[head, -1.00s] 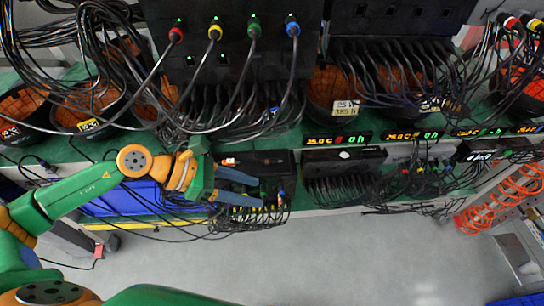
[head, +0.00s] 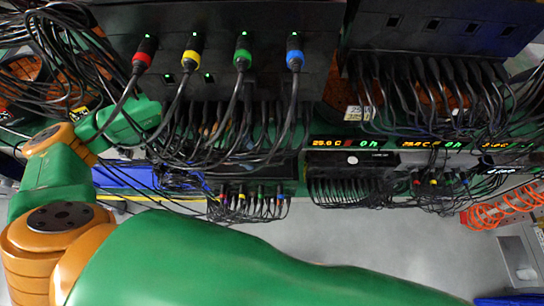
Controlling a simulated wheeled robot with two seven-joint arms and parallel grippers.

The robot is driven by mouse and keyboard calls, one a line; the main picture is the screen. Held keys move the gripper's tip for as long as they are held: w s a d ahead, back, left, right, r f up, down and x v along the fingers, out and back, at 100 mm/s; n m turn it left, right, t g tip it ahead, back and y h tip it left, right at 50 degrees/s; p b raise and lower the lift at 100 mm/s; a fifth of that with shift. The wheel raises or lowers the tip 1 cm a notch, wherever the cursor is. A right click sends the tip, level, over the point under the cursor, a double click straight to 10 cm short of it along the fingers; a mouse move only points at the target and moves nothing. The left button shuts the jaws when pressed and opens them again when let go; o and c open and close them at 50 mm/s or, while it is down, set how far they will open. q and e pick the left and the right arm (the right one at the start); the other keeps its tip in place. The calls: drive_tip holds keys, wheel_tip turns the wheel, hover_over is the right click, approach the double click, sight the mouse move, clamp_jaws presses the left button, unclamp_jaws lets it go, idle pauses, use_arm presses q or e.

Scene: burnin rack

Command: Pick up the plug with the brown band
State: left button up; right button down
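A row of small plugs with coloured bands (head: 248,203) hangs at the lower front of the bench, below the large black unit. The bands are too small to tell which one is brown. My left arm's green wrist end reaches in at the left beside the black cables. Its fingers do not show, so I cannot see whether they hold anything. My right gripper is out of view.
Thick bundles of black cables (head: 75,45) hang at the left and in front of the black unit (head: 265,20). Small display modules (head: 338,143) line the bench to the right. An orange coiled hose (head: 500,208) lies at far right. Grey floor is clear in front.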

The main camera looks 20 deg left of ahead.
sight(267, 162)
use_arm(q)
drive_tip(key=shift+w+d+r+p, duration=0.15)
drive_tip(key=shift+w+d+p, duration=0.05)
drive_tip(key=shift+d, duration=0.4)
drive_tip(key=shift+w+d+r+p, duration=0.1)
drive_tip(key=shift+w+d+p, duration=0.1)
drive_tip(key=shift+d, duration=0.4)
drive_tip(key=x, duration=0.3)
drive_tip(key=shift+s+d+f, duration=0.1)
drive_tip(key=shift+d+f, duration=0.05)
drive_tip(key=shift+f, duration=0.05)
clamp_jaws()
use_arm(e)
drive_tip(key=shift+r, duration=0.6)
